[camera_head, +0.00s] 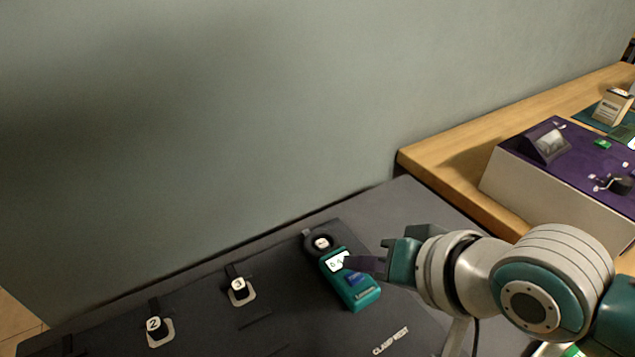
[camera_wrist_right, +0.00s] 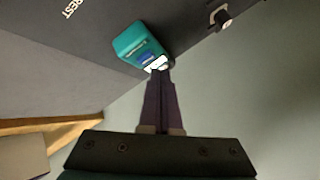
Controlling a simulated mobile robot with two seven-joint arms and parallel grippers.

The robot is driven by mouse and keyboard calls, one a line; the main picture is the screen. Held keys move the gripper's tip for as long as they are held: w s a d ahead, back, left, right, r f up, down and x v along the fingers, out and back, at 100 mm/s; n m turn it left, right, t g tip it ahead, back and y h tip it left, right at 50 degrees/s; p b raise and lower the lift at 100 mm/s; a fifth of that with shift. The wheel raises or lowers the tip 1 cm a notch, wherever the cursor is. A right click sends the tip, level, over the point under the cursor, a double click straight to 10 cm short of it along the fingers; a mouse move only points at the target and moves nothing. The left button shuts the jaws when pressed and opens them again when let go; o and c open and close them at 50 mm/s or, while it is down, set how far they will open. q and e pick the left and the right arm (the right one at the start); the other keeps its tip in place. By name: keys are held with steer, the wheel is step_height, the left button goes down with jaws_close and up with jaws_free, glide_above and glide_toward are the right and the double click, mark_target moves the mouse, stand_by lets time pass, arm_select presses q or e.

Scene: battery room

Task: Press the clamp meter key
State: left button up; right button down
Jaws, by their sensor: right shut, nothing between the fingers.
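The clamp meter (camera_head: 352,285) is a teal block with a white display, a blue key (camera_head: 356,279) and a dark clamp head at its upper end. It lies on the dark panel near the label "CLAMP REST". My right gripper (camera_head: 347,263) is shut and empty, its fingertips at the meter's white display, beside the blue key. In the right wrist view the meter (camera_wrist_right: 138,42) lies just beyond the fingertips (camera_wrist_right: 158,72), which cover part of the display. I cannot tell whether they touch it. My left gripper is not in view.
Numbered black holders 3 (camera_head: 239,289) and 2 (camera_head: 157,330) stand on the panel to the left. The grey wall (camera_head: 200,120) rises behind it. A wooden bench (camera_head: 470,150) at the right carries a white box with a purple top (camera_head: 560,165).

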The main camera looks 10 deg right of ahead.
mark_target(359, 286)
steer(key=shift+f, duration=0.15)
stand_by(0.5)
steer(key=shift+f, duration=0.3)
steer(key=shift+f+b, duration=0.35)
steer(key=shift+b, duration=0.05)
stand_by(0.5)
steer(key=shift+r, duration=0.1)
steer(key=shift+r+p, duration=0.7)
steer(key=shift+p, duration=0.3)
steer(key=shift+r, duration=0.1)
step_height(359, 286, up, 5)
steer(key=p, duration=0.5)
